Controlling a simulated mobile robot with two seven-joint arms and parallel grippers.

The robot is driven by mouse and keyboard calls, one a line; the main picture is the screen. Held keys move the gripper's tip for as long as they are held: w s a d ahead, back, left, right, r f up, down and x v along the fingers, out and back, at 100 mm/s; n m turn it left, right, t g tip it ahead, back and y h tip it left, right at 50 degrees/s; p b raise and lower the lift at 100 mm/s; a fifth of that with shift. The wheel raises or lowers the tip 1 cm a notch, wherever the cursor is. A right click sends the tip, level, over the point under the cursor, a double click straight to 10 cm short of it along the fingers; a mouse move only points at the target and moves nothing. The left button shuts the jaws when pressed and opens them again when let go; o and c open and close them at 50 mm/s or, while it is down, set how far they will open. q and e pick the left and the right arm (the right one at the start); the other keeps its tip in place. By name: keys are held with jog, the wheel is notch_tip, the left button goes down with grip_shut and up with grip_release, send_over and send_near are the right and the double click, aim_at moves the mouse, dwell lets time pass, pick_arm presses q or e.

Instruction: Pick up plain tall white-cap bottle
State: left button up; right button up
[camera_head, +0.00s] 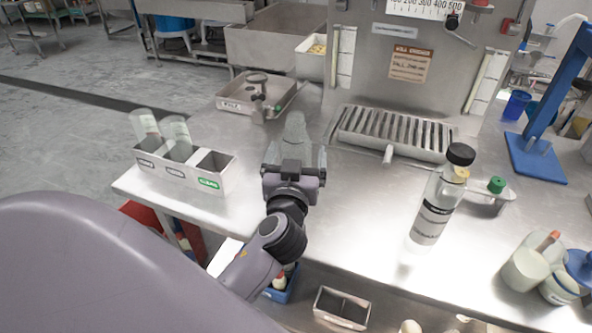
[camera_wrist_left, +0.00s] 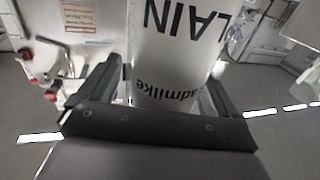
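My left gripper (camera_head: 293,152) is over the near left part of the steel counter in the head view. In the left wrist view, a pale bottle (camera_wrist_left: 180,50) with black print, partly reading "LAIN" upside down, fills the space between my fingers (camera_wrist_left: 162,88). The fingers appear closed against its sides. Its cap is not visible there, and the bottle is hard to make out in the head view. A clear bottle (camera_head: 432,215) with a black cap stands upright on the counter at right. My right gripper is not in view.
A slatted metal tray (camera_head: 395,132) lies behind, before the machine. The mid-front counter is mostly clear.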

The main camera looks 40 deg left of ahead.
pick_arm(q)
jog(key=c, duration=1)
